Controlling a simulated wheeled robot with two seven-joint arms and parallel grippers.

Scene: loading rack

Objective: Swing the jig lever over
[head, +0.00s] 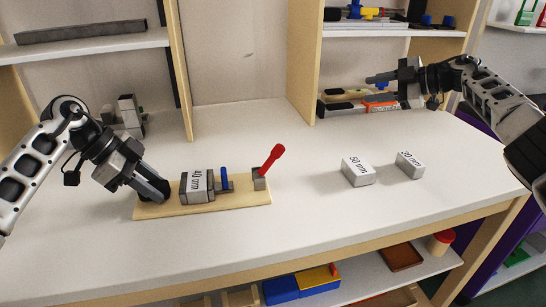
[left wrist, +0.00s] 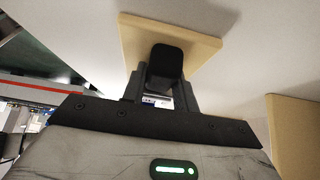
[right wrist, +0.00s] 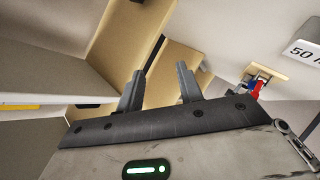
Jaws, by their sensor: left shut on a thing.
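The jig is a pale wooden board (head: 235,199) on the table. A grey 40 mm block (head: 196,187) sits on it, with a blue upright piece (head: 224,179) just right of the block. The red lever (head: 271,160) rises from a grey mount near the board's right end, tilted up to the right. My left gripper (head: 160,191) is low at the board's left end, shut on a black post (left wrist: 165,65) there; the post is mostly hidden in the head view. My right gripper (head: 372,79) is raised at the right, open and empty, its fingers apart in the right wrist view (right wrist: 161,80).
A 50 mm block (head: 358,172) and a 30 mm block (head: 409,165) stand on the table right of the jig. Shelves with parts (head: 365,103) line the back. The table between jig and blocks is clear. A lower shelf holds bins.

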